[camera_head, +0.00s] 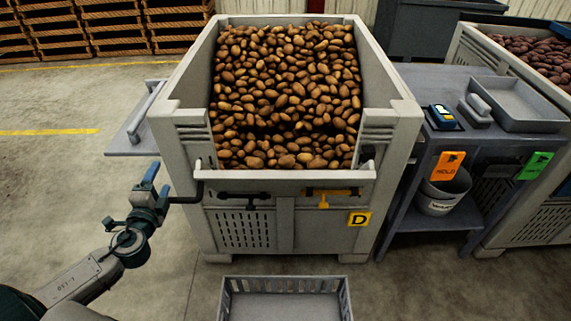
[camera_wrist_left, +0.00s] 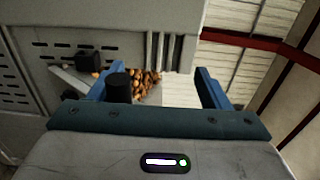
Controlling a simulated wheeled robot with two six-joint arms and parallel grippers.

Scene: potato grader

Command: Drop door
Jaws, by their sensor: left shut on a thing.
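The big grey potato bin (camera_head: 185,110) has a low section in its front wall, with a pale front door panel (camera_head: 285,186) across it. A black bent handle (camera_head: 190,199) sticks out at the panel's left end. My left gripper (camera_head: 157,195) is shut on the handle's outer end, left of the bin's front corner. In the left wrist view a black cylindrical grip (camera_wrist_left: 118,88) stands between the blue fingers, close to the left one. A black latch (camera_head: 243,195) and a yellow latch (camera_head: 323,193) sit on the front. My right gripper is not in view.
A grey crate (camera_head: 285,283) stands on the floor before the bin. A grey side shelf (camera_head: 132,135) is at left. At right a bench (camera_head: 440,130) bears a tray (camera_head: 520,105), with a bucket (camera_head: 443,190) below. Open floor lies at left.

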